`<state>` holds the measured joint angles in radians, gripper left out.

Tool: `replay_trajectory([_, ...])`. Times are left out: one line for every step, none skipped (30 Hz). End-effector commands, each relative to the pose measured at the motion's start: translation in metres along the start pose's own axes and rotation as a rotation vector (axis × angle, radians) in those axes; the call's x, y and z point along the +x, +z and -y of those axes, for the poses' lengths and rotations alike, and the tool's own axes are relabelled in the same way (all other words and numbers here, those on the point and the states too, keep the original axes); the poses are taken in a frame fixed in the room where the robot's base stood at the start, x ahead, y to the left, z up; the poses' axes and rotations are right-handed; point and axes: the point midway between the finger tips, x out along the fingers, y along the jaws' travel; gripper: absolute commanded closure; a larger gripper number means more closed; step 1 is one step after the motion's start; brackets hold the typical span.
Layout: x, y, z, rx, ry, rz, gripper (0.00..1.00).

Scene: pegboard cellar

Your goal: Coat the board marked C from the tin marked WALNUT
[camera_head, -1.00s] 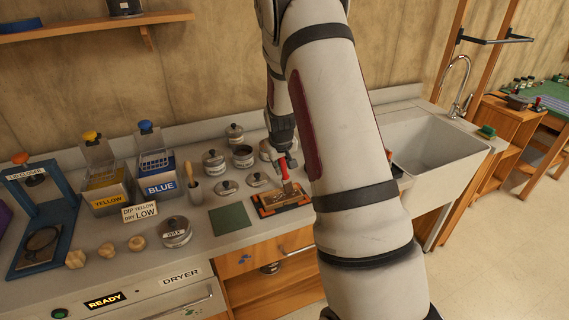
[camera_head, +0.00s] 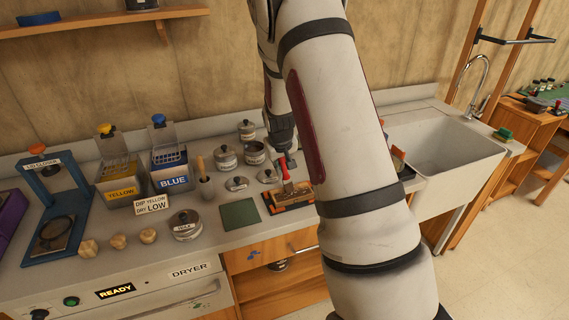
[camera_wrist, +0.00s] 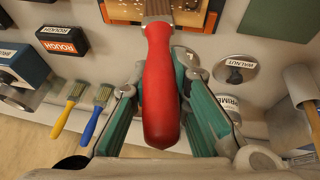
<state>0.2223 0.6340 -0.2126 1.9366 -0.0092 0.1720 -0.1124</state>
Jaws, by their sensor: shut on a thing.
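My gripper (camera_wrist: 158,85) is shut on the red handle of a tool (camera_wrist: 159,95), probably a brush; it also shows in the head view (camera_head: 285,173). The tool's head is over or on a piece in an orange-brown wooden frame (camera_head: 308,203). Whether they touch is unclear, and I can read no letter C. A round metal lid marked WALNUT (camera_wrist: 236,68) lies to the right of the handle in the wrist view. An open tin (camera_head: 254,152) stands on the counter behind the frame; its label is not readable.
A green pad (camera_head: 240,212) lies left of the frame. Lidded tins (camera_head: 226,157) and a pot with a wooden-handled tool (camera_head: 205,185) stand behind. A ROUGH block (camera_wrist: 62,40) and two brushes (camera_wrist: 75,95) lie left in the wrist view. The sink (camera_head: 440,150) is at right.

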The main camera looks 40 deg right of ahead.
Motion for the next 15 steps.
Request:
replay_trajectory([-0.001,-0.001,0.004,-0.003,-0.001,0.0,1.0])
replay_trajectory([-0.001,-0.001,0.006,-0.004,-0.001,-0.001,1.0])
replay_trajectory([-0.001,-0.001,0.009,-0.004,-0.001,-0.001,1.0])
replay_trajectory([-0.002,-0.001,0.01,-0.003,-0.001,-0.001,1.0])
replay_trajectory([-0.002,-0.001,0.011,-0.002,-0.001,-0.001,1.0])
replay_trajectory([-0.002,-0.001,0.012,-0.001,-0.001,-0.001,1.0])
replay_trajectory([-0.002,-0.001,0.012,-0.001,-0.001,-0.001,1.0])
replay_trajectory([-0.002,-0.001,0.013,-0.001,-0.001,-0.001,1.0])
replay_trajectory([-0.003,-0.001,0.014,-0.001,-0.001,-0.001,1.0])
replay_trajectory([-0.003,-0.002,0.015,-0.002,-0.001,-0.001,1.0])
replay_trajectory([-0.003,-0.002,0.016,-0.002,-0.001,-0.001,1.0])
replay_trajectory([-0.003,-0.002,0.018,-0.002,-0.001,-0.001,1.0])
replay_trajectory([-0.003,-0.002,0.02,-0.003,-0.001,-0.001,1.0])
replay_trajectory([-0.003,-0.002,0.022,-0.003,-0.001,-0.001,1.0])
replay_trajectory([-0.004,-0.002,0.024,-0.003,-0.001,-0.001,1.0])
